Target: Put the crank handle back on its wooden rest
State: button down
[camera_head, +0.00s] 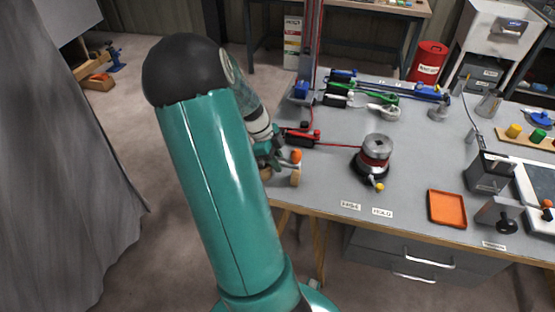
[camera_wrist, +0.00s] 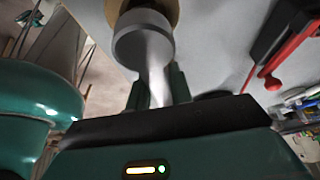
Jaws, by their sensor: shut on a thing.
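My gripper (camera_wrist: 159,92) is shut on the grey crank handle (camera_wrist: 158,62), with its two green fingers on either side of the shaft. A broad round collar of the handle shows above the fingers in the wrist view. A tan, wood-coloured piece (camera_wrist: 172,12) lies just behind that collar; I cannot tell whether they touch. In the head view my gripper (camera_head: 273,158) is at the bench's left edge, partly hidden by my arm. An orange ball (camera_head: 296,156) and a small upright tan piece (camera_head: 295,178) show beside it. I cannot tell surely which is the wooden rest.
A winch drum (camera_head: 376,150) with a red line stands right of my gripper on the grey bench (camera_head: 330,180). A red-handled tool (camera_head: 302,138) lies close by. An orange tray (camera_head: 447,208) is further right. Grey cloth (camera_head: 60,180) hangs at the left.

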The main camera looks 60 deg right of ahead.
jog(key=shift+f, duration=1.05)
dwell(1.0)
jog(key=c, duration=0.8)
grip_release()
jog(key=shift+o, duration=0.2)
jog(key=shift+r, duration=4)
